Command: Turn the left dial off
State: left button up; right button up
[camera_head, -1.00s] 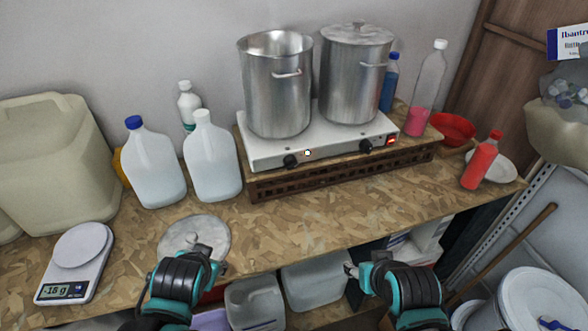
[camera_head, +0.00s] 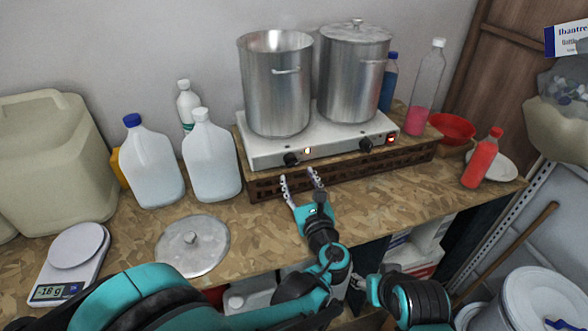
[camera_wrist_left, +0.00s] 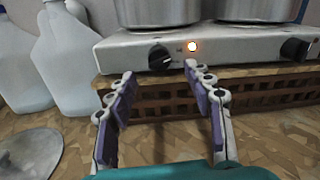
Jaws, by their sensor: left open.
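The left dial (camera_head: 291,159) is a black knob on the front of a white two-burner hot plate (camera_head: 262,155). A small lit indicator (camera_head: 308,151) glows just right of it. In the left wrist view, the left dial (camera_wrist_left: 160,57) lies beyond the fingers, between them, with the glowing light (camera_wrist_left: 192,46) to its right. My left gripper (camera_head: 301,177) is open and empty in front of and below the dial, not touching it. The right dial (camera_head: 365,146) sits by a red switch (camera_head: 390,139). My right arm is at the bottom; its fingertips are hard to make out.
An open pot (camera_head: 277,90) and a lidded pot (camera_head: 353,80) stand on the hot plate, which rests on a wooden crate (camera_head: 340,172). Jugs (camera_head: 212,160) stand left. A round lid (camera_head: 192,252) and a scale (camera_head: 75,262) lie at front left.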

aim_at(293, 166)
pick_arm(q)
jog(key=b+x, duration=0.1)
jog(key=x, duration=0.4)
jog(key=shift+w+a, duration=0.1)
jog(key=shift+w, duration=0.2)
jog(key=c, duration=1.2)
